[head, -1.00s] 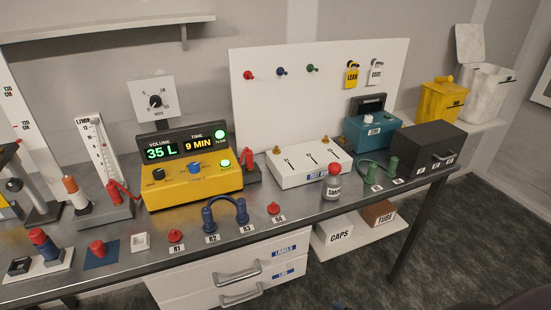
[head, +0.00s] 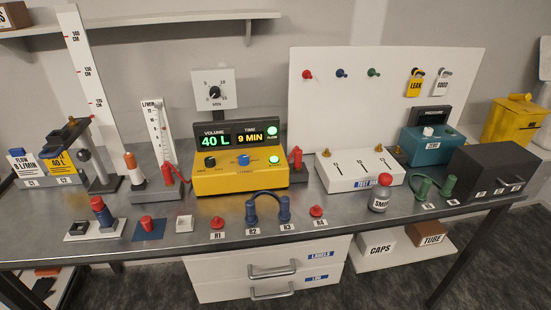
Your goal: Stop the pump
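The pump (head: 240,180) is a yellow box in the middle of the bench with black and blue knobs on its front. Its green button (head: 274,160) at the right is lit. The display (head: 237,137) above it reads volume 40 L and time 9 min, and the green flow lamp (head: 271,130) is lit. Red connectors (head: 172,172) stand at its left side and at its right side (head: 296,157). Neither of my grippers shows in the head view.
A flow meter (head: 158,130) stands left of the pump. Red caps (head: 217,222) and a blue hose (head: 268,195) sit along the front edge. A white manifold box (head: 357,172) and a sample jar (head: 380,199) are to the right.

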